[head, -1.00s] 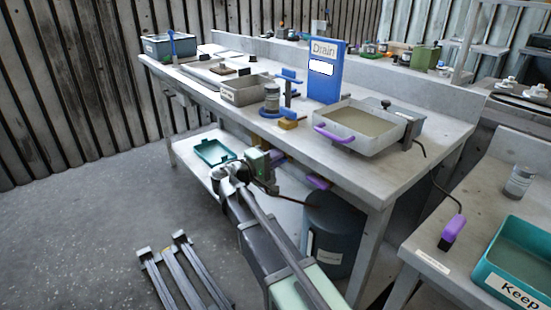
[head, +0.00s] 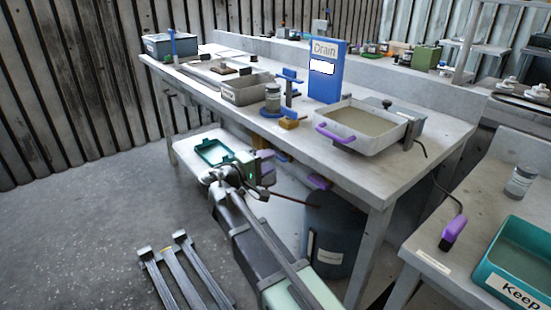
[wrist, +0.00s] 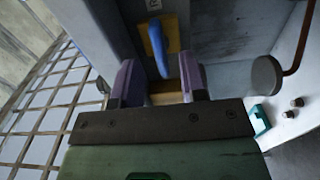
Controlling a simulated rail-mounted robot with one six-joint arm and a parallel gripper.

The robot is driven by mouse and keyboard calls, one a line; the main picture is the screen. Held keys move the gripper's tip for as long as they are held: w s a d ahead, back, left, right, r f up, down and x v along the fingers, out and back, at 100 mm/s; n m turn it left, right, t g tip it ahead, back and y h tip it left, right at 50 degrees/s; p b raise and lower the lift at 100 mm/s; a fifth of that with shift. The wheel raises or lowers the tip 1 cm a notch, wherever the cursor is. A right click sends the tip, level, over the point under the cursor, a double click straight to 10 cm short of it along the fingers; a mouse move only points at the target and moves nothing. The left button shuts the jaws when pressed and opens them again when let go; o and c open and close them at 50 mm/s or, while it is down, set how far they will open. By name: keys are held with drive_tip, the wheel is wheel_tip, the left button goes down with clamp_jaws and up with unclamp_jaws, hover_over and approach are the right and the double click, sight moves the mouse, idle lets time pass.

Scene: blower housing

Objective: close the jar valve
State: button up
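A grey jar (head: 272,97) stands in a blue holder on the long bench. A brass block (head: 289,123) sits at the bench edge below it. In the wrist view a blue lever (wrist: 159,46) stands in front of a brass-coloured plate (wrist: 155,28); I cannot tell for certain that it is the jar valve's handle. My gripper (wrist: 158,82) has its two purple fingers apart, with the lower blue part showing between and beyond them. No grip on it shows. In the head view my gripper (head: 264,166) is low, beside the bench's front edge, and its fingertips are partly hidden.
A shallow tray with a purple handle (head: 333,137) stands right of the blue "Drain" panel (head: 326,72). A dark drum (head: 335,235) stands below the bench, and a teal tray (head: 214,152) lies on the lower shelf. The floor at left is largely free.

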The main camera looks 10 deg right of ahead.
drive_tip(key=v, duration=0.7)
drive_tip(key=shift+a, duration=0.2)
drive_tip(key=shift+s, duration=0.15)
